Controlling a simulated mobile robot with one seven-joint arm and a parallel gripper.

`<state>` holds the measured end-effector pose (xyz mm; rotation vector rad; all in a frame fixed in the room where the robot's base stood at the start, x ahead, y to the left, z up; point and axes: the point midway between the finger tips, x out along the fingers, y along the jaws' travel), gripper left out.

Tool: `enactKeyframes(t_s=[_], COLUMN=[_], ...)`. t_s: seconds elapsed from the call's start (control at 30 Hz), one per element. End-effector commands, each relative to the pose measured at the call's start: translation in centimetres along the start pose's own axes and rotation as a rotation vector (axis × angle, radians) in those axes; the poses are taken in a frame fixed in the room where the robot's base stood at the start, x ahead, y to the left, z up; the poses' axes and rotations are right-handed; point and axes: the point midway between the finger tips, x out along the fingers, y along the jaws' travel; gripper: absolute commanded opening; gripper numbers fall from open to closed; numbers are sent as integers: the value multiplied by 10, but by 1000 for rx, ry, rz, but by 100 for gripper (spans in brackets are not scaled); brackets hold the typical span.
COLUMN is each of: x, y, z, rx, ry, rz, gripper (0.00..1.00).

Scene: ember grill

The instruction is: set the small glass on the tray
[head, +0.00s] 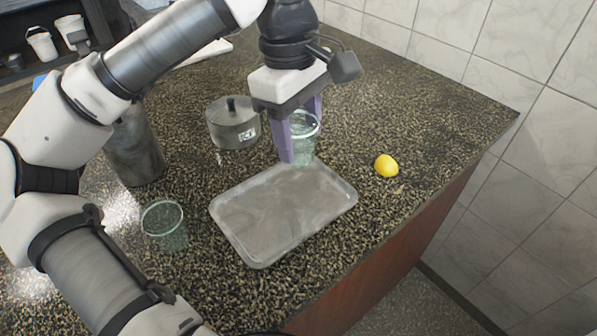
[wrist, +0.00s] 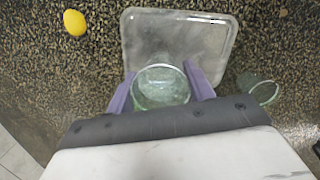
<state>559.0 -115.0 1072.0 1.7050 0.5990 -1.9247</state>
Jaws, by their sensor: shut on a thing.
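My gripper (head: 301,133) points down and is shut on a small clear greenish glass (head: 304,150), with a purple finger on either side. The glass is upright, just behind the far edge of the grey metal tray (head: 240,235). In the wrist view my gripper (wrist: 164,84) holds the glass (wrist: 160,92) in front of the tray (wrist: 225,45), and its rim overlaps the tray's near edge. I cannot tell how far its base is above the counter. The visible tray surface is empty.
A second clear glass (head: 165,228) stands on the counter left of the tray. A lemon (head: 386,165) lies right of the tray, near the counter edge.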

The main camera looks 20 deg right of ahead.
Motion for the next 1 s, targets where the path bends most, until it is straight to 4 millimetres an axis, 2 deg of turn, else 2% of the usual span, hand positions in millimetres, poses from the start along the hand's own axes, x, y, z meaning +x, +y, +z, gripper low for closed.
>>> enactKeyframes(t_s=[0.1, 0.2, 0.43, 0.7, 1.0], x=[24, 38, 52, 86, 90], y=[-1, 0, 0, 0, 0], z=[-3, -5, -7, -10, -11], rx=[0, 0, 0, 0, 0], ry=[-2, -2, 0, -2, 0], rz=[-1, 0, 0, 0, 1], gripper=[25, 25, 25, 25, 25])
